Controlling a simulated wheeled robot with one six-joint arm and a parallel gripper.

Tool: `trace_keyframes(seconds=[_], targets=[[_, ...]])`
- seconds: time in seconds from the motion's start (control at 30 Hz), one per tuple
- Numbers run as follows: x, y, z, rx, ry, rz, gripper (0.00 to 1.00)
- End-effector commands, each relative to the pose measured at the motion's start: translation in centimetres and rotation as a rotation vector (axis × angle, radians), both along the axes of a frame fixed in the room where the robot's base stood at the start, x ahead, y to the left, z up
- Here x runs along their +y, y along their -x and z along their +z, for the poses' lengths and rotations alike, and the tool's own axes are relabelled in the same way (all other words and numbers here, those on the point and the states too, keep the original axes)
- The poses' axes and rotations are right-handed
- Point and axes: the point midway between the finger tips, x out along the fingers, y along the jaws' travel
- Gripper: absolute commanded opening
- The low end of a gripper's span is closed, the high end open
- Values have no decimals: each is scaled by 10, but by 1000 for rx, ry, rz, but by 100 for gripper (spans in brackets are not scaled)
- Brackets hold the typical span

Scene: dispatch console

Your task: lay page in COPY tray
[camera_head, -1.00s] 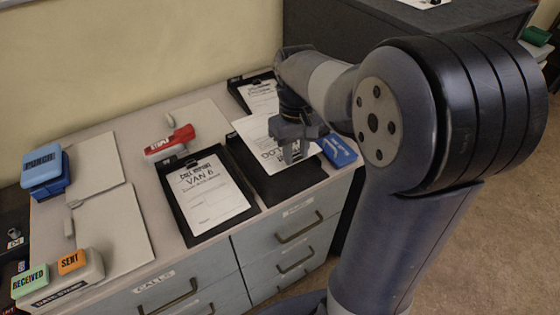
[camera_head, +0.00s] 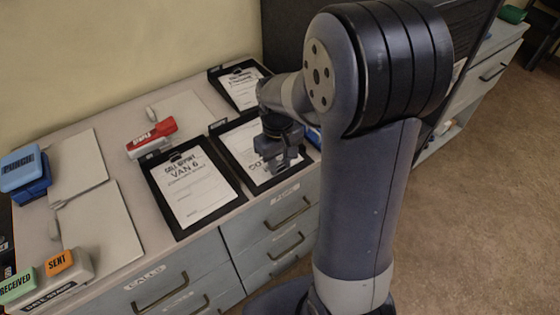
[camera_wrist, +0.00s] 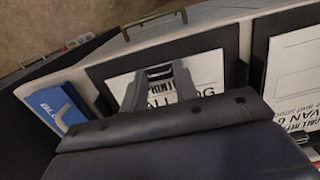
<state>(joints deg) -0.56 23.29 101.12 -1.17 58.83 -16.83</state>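The white printed page (camera_head: 238,146) lies flat in the black tray (camera_head: 239,176) near the right end of the counter. In the wrist view the page (camera_wrist: 206,68) rests inside the dark tray border (camera_wrist: 232,70), its heading partly covered by my fingers. My gripper (camera_head: 283,165) is low over the page, pointing down. In the wrist view my gripper's fingers (camera_wrist: 160,82) stand apart, with print showing between them. They look open. I cannot tell whether the tips touch the page. No COPY label is readable.
A black tray with a VAN 6 sheet (camera_head: 193,185) lies just left, and another with a sheet (camera_head: 243,88) behind. A blue box (camera_wrist: 58,106) sits close beside the page's tray.

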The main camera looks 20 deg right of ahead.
Motion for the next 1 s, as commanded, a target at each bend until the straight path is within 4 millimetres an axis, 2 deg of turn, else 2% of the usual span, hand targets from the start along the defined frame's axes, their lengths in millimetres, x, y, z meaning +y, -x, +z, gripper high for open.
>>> trace_keyframes(seconds=[0.03,0.27,0.6,0.77,1.0], targets=[[0,0,0,0,0,0,31],[0,0,0,0,0,0,50],[0,-1,7,-2,0,0,50],[1,-3,33,-6,0,0,50],[2,-6,86,-5,-1,0,50]])
